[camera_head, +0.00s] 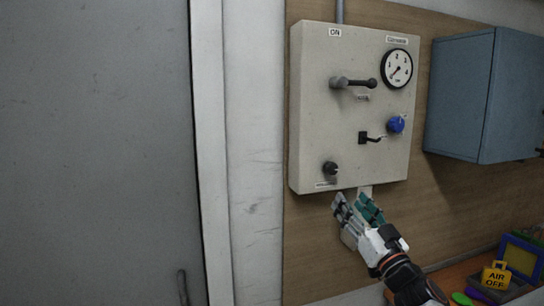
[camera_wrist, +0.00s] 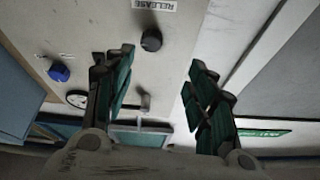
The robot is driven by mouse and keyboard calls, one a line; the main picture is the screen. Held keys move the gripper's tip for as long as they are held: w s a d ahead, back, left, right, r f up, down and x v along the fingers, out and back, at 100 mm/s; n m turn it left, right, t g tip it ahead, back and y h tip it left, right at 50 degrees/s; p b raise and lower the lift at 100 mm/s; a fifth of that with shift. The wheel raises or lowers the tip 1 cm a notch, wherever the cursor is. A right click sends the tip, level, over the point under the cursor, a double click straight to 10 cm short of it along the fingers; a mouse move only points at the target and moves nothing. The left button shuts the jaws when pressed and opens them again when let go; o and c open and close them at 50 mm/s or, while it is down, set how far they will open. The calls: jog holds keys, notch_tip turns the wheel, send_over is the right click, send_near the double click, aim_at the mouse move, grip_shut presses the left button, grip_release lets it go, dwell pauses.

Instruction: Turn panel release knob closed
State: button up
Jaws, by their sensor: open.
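The release knob (camera_head: 330,168) is a small dark round knob at the lower left of the grey control panel (camera_head: 310,110). In the wrist view the release knob (camera_wrist: 151,40) is at the top centre, beside a white label reading RELEASE (camera_wrist: 154,5). My gripper (camera_head: 353,202) is below the panel's lower edge in the head view, slightly right of the knob and apart from it. In the wrist view my gripper (camera_wrist: 160,58) is open and empty, with its green-padded fingers spread to either side below the knob.
The panel also carries a large lever (camera_head: 354,82), a gauge (camera_head: 397,69), a blue knob (camera_head: 396,124) and a small black lever (camera_head: 371,139). A blue cabinet (camera_head: 488,98) hangs at right. A yellow AIR OFF tag (camera_head: 496,276) is at lower right. A grey door (camera_head: 95,150) fills the left.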

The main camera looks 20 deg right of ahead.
aim_at(333, 171)
jog(key=shift+m, duration=0.3)
jog(key=x, duration=0.4)
jog(key=d+x, duration=0.1)
jog(key=x, duration=0.8)
jog(key=shift+d+f+p, duration=0.1)
jog(key=shift+d+p, duration=0.1)
jog(key=shift+p, duration=0.15)
jog(key=c, duration=1.1)
